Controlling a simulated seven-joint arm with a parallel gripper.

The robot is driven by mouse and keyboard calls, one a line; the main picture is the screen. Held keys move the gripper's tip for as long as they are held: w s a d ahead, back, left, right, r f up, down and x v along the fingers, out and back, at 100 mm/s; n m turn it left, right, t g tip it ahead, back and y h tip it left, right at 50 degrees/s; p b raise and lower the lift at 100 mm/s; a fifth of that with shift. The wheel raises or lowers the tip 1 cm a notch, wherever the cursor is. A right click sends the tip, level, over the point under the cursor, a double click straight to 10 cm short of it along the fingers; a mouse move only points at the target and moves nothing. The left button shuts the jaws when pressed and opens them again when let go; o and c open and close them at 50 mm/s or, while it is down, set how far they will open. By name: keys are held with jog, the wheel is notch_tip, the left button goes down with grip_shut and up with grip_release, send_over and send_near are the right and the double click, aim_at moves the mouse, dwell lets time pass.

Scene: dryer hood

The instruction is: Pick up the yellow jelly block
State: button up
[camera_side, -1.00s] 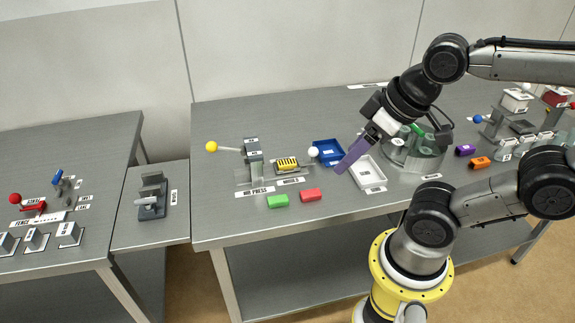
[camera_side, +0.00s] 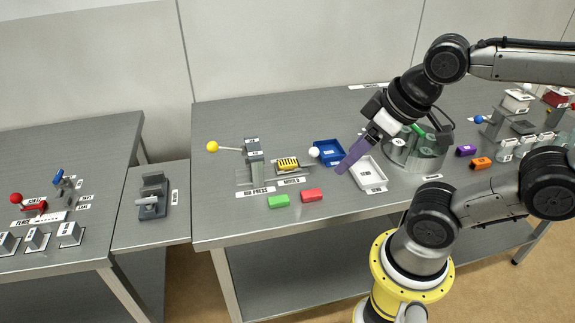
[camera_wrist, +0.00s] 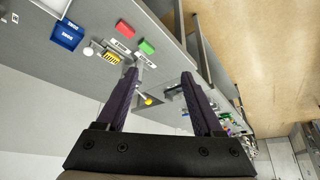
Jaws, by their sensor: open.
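A yellow block with dark bars across it (camera_side: 287,163) sits in the mould behind the MOULD label, right of the press. I cannot tell for sure that it is the yellow jelly block. It also shows in the wrist view (camera_wrist: 110,57), at upper left. My gripper (camera_side: 342,168) has purple fingers and hangs above the table, right of the yellow block and near the white tray. In the wrist view my gripper (camera_wrist: 160,75) has its two fingers wide apart with nothing between them.
A press with a yellow-knobbed lever (camera_side: 212,147) stands left of the mould. A green block (camera_side: 278,201) and a red block (camera_side: 312,196) lie in front. A blue tray (camera_side: 328,152) and a white tray (camera_side: 368,174) are to the right. Purple (camera_side: 466,150) and orange (camera_side: 481,163) blocks lie farther right.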

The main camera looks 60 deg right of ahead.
jog(key=shift+o, duration=0.3)
jog(key=w+d+r+n, duration=0.1)
jog(key=w+r+n, duration=0.4)
jog(key=w+n, duration=0.1)
jog(key=n+g, duration=0.3)
jog(key=g, duration=0.3)
send_over(289, 162)
notch_tip(289, 162, down, 14)
jog(key=f, duration=0.7)
jog(key=shift+s, duration=0.2)
jog(key=shift+w+f, duration=0.15)
jog(key=shift+f, duration=3.1)
